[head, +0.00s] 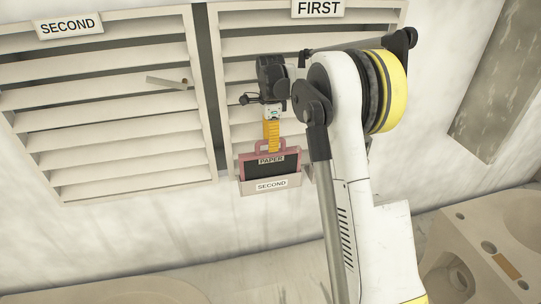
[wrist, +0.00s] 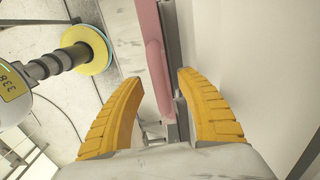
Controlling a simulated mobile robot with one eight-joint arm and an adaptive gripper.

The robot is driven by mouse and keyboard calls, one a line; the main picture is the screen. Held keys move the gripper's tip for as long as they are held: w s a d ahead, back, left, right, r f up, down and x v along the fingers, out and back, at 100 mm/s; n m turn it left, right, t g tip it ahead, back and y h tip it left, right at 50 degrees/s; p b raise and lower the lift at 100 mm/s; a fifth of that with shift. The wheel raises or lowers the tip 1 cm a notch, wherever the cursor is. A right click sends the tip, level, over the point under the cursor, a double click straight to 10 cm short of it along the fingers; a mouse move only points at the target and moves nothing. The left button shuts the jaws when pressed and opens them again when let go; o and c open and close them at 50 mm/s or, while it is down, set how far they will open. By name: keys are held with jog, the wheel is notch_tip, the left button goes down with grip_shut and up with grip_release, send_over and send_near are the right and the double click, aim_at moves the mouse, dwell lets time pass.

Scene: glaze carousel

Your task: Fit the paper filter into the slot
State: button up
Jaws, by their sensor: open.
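The paper filter (head: 258,168) has a pink frame with a handle loop, a dark panel and a "PAPER" label. It stands in a pale slot holder (head: 293,188) labelled "SECOND", which hides its lower edge; how deep it sits I cannot tell. My gripper (head: 272,146) is at the filter's top handle, fingers pointing down. In the wrist view my gripper (wrist: 162,76) has its yellow fingers apart, one on each side of the pink filter edge (wrist: 152,45). A gap shows beside the fingers.
Two louvred panels are on the wall: one under a "SECOND" sign (head: 69,26) at left, one under a "FIRST" sign (head: 318,8). A small lever (head: 166,83) sticks out of the left one. A pale block with holes (head: 505,250) is at lower right.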

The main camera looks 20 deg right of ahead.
jog(key=shift+r, duration=1.7)
jog(key=shift+s+a+b, duration=0.25)
jog(key=shift+b, duration=0.05)
jog(key=s+a+f+n+t+b, duration=0.1)
jog(key=s+a+n+t+b, duration=0.1)
jog(key=s+a+n+b, duration=0.45)
jog(key=s+a+n+t+b, duration=0.2)
jog(key=s+n+b, duration=0.15)
jog(key=s, duration=0.65)
jog(key=s+a+f+n+t+b, duration=0.1)
jog(key=s+a+f+n+b, duration=0.1)
jog(key=s+f+n, duration=0.3)
jog(key=s+a+f+n+t+b, duration=0.2)
jog(key=s+f+n+b, duration=0.3)
jog(key=s+f, duration=0.3)
jog(key=shift+s+a, duration=0.45)
jog(key=shift+s, duration=0.8)
